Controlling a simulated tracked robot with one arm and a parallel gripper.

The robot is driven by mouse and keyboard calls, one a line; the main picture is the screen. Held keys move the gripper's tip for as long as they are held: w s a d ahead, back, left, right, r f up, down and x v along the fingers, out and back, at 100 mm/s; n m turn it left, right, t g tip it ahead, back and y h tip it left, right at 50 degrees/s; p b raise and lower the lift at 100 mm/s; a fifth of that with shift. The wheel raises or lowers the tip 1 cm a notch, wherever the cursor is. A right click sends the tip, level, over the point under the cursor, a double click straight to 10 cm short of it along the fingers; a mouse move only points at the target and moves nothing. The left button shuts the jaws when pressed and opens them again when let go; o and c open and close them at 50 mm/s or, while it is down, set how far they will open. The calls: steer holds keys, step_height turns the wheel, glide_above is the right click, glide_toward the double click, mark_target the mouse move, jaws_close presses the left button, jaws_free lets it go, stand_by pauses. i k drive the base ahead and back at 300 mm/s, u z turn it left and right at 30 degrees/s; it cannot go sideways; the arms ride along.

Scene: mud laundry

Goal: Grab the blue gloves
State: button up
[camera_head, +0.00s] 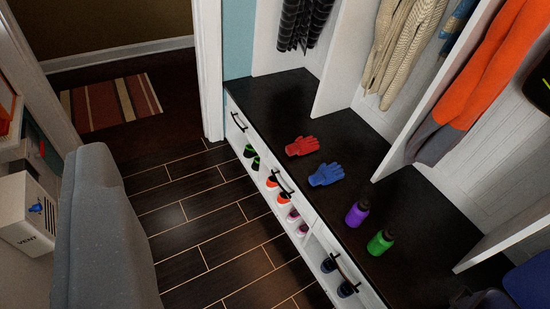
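The blue gloves (326,175) lie flat on the dark top of the bench (275,100), near its front edge. They look like a single blue glove shape, with the fingers pointing to the right. The red gloves (302,146) lie just behind them, apart from them. My gripper is not in view, and nothing touches the blue gloves.
White dividers and hanging clothes (484,75) rise behind. Shoes sit in cubbies below. A grey upholstered-looking shape (103,235) fills the lower left. Floor (215,220) before the bench is clear.

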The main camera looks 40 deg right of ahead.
mark_target(325, 175)
steer(key=u, duration=0.05)
steer(key=i, duration=1.15)
steer(key=z, duration=0.85)
steer(key=i, duration=0.45)
steer(key=z, duration=0.3)
steer(key=k, duration=0.9)
steer(key=z, duration=0.15)
steer(key=i, duration=0.9)
steer(key=u, duration=0.05)
